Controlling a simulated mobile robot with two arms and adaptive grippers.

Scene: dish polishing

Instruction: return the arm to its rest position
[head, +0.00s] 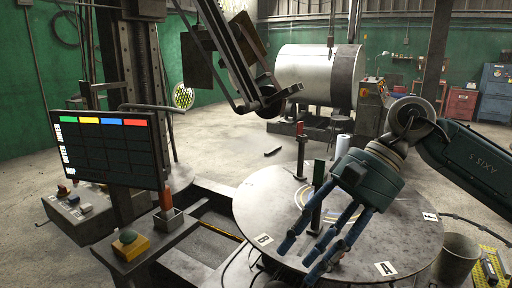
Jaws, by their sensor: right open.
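My right gripper (304,262) hangs over the front part of a round grey metal disc (262,205). My right arm (470,165) comes in from the right edge. The fingers hide part of the disc; whether they touch it I cannot tell. The disc carries white letter labels near its rim, among them B (263,239) and A (386,268). My left gripper is not seen.
A dark green post (316,197) stands on the disc near the fingers. A screen (110,148) and a dark machine column stand left. A dark jointed machine arm (235,55) hangs above. A bucket (456,258) stands right. Open floor lies behind, before a large metal drum (315,72).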

